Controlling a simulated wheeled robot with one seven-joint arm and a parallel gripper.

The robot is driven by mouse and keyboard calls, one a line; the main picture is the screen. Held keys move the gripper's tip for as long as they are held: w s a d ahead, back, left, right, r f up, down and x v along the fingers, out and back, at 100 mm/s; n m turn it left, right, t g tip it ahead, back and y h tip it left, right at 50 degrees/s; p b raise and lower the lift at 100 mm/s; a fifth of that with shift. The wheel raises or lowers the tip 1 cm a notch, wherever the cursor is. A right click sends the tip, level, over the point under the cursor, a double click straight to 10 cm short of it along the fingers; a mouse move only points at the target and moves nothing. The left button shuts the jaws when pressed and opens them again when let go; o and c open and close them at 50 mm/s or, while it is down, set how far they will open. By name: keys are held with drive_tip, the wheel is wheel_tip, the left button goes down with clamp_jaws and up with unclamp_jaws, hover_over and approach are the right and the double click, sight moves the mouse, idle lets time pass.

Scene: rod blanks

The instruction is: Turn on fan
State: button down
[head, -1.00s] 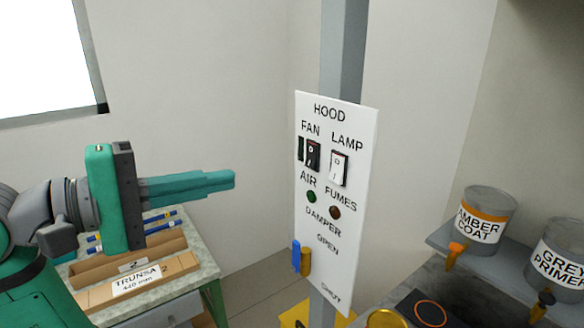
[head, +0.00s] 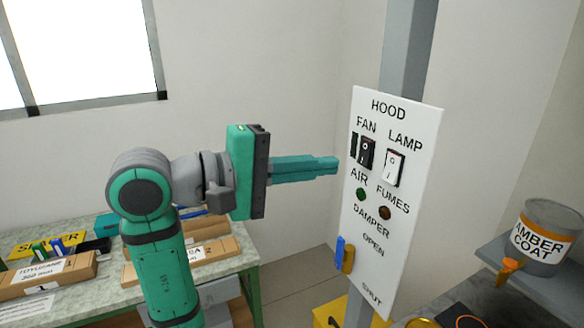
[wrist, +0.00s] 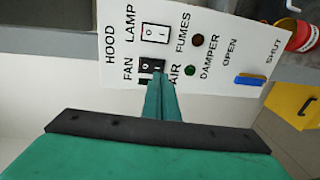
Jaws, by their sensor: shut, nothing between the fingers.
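The white hood panel (head: 392,255) stands on a grey post. It carries a black fan switch (head: 367,152) under the word FAN and a white lamp switch (head: 394,167) under LAMP. In the wrist view the fan switch (wrist: 151,66) is just beyond my fingertips, which hide its lower part. My gripper (head: 336,165) is shut and empty, pointing at the panel near the fan switch. In the head view a small gap seems to show between the fingertips and the panel. In the wrist view my gripper (wrist: 158,82) overlaps the switch, and contact cannot be told.
Below the switches are a green air light (head: 361,194), a dark red-brown fumes light (head: 385,213) and a blue damper lever (head: 340,250). An amber coat can (head: 546,235) stands on a shelf at right. A workbench with boxes (head: 48,277) is at left.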

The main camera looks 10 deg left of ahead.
sight(360, 162)
drive_tip(key=shift+x, duration=2.5)
drive_tip(key=shift+w, duration=0.1)
